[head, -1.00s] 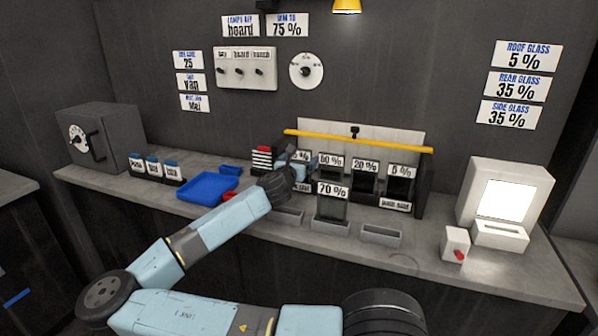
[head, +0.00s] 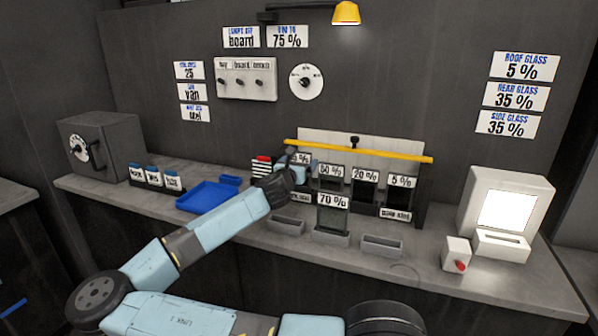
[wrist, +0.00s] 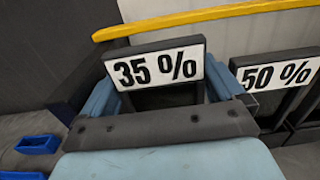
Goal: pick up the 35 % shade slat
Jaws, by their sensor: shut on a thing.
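The 35 % shade slat (wrist: 158,67) is a dark framed slat with a white "35 %" label, near the centre of the wrist view. In the head view its label (head: 302,158) is partly hidden behind my gripper. My gripper (wrist: 160,90) is shut on the slat, one light-blue finger on each side of it. In the head view my gripper (head: 296,166) is at the left end of the slat rack (head: 420,197). The slat's lower part is hidden, so I cannot tell whether it is clear of the rack.
The 50 % slat (wrist: 275,76) stands close to the right. The 20 % (head: 365,184) and 5 % (head: 401,189) slats stand farther right, and the 70 % slat (head: 332,212) stands in front. A yellow bar (head: 360,150) runs above the rack. A blue tray (head: 206,196) lies left.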

